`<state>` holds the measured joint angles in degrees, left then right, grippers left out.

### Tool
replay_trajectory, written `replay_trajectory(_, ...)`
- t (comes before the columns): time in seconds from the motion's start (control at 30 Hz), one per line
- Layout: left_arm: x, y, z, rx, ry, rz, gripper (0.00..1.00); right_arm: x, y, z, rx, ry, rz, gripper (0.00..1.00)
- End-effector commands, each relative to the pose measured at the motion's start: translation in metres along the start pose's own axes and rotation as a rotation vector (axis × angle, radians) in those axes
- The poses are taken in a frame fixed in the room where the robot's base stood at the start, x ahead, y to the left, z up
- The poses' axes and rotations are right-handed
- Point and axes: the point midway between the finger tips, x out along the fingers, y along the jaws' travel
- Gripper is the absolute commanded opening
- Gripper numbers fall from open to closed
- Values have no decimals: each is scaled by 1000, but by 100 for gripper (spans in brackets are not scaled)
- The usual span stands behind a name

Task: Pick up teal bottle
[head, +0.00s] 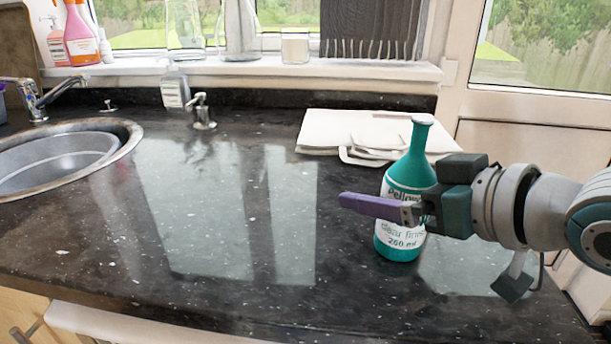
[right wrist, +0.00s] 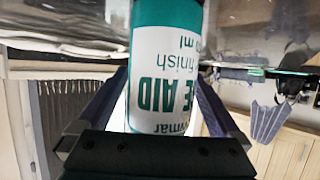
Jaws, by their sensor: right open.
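The teal bottle (head: 408,170) stands upright on the dark granite counter, with a white label and a narrow neck. My right gripper (head: 372,207) reaches in from the right at the height of the label, one purple finger in front of the bottle in the head view. In the right wrist view the bottle (right wrist: 165,75) appears upside down between the two fingers of my right gripper (right wrist: 160,95). The fingers are spread on either side of it. Contact with the bottle cannot be told. My left gripper is not in view.
White boards or trays (head: 352,132) lie stacked behind the bottle. A sink (head: 125,137) with a tap (head: 35,100) is at the left, and a soap dispenser (head: 203,113) stands by the back. The counter (head: 220,220) left of the bottle is clear.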

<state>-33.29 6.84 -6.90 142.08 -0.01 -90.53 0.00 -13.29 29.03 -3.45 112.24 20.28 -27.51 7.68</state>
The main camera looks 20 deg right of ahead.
Motion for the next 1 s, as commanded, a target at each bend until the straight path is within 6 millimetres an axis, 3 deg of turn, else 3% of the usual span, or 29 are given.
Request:
replay_trajectory(0.17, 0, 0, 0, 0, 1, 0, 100, 0, 0, 0, 0, 0, 0, 100)
replay_trajectory(1.0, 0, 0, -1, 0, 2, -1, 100, 0, 0, 0, 0, 0, 0, 7)
